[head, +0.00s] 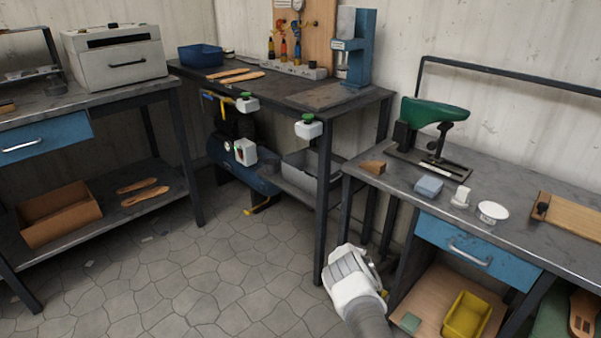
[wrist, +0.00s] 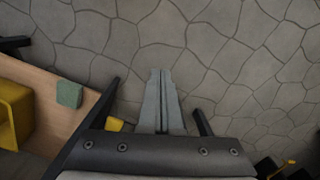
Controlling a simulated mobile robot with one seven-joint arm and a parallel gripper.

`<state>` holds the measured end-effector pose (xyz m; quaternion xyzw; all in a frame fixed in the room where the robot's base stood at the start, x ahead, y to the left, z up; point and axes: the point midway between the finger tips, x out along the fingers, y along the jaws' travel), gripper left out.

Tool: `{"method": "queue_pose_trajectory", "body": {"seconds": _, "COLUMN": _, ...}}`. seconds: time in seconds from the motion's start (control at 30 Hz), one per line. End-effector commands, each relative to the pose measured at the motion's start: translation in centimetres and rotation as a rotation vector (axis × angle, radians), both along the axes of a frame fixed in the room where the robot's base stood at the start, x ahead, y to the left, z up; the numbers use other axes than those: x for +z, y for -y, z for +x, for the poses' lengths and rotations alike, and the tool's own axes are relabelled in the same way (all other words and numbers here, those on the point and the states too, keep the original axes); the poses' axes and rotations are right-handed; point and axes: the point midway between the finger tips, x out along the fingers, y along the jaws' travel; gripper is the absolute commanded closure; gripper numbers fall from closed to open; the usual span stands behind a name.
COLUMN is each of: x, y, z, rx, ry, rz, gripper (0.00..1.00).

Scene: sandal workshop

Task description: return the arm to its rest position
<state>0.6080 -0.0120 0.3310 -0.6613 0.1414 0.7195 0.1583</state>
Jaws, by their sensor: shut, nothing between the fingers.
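My arm shows at the bottom of the head view, in front of the left end of the right-hand bench. Its white wrist housing (head: 352,280) is seen there, while the fingers are hard to make out. In the wrist view my gripper (wrist: 161,72) points over the stone floor (wrist: 200,30). Its two grey fingers lie together, with nothing between them.

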Motion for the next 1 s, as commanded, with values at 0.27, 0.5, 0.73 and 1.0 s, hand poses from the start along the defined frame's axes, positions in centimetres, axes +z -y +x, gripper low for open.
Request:
{"method": "queue_pose_trajectory", "body": {"seconds": 0.27, "x": 11.6, "y": 1.4, "z": 3.9, "rx": -0.052, "ry": 0.077, "rz": 0.016, "gripper": 1.00}}
{"method": "queue_pose_trajectory", "body": {"seconds": 0.5, "x": 22.3, "y": 2.1, "z": 4.7, "rx": -0.078, "ry": 0.137, "rz": 0.045, "gripper": 1.00}}
{"method": "queue_pose_trajectory", "body": {"seconds": 0.73, "x": 31.9, "y": 2.2, "z": 3.2, "rx": -0.077, "ry": 0.189, "rz": 0.078, "gripper": 1.00}}
{"method": "queue_pose_trajectory", "body": {"seconds": 1.0, "x": 41.9, "y": 1.5, "z": -0.9, "rx": -0.041, "ry": 0.249, "rz": 0.113, "gripper": 1.00}}
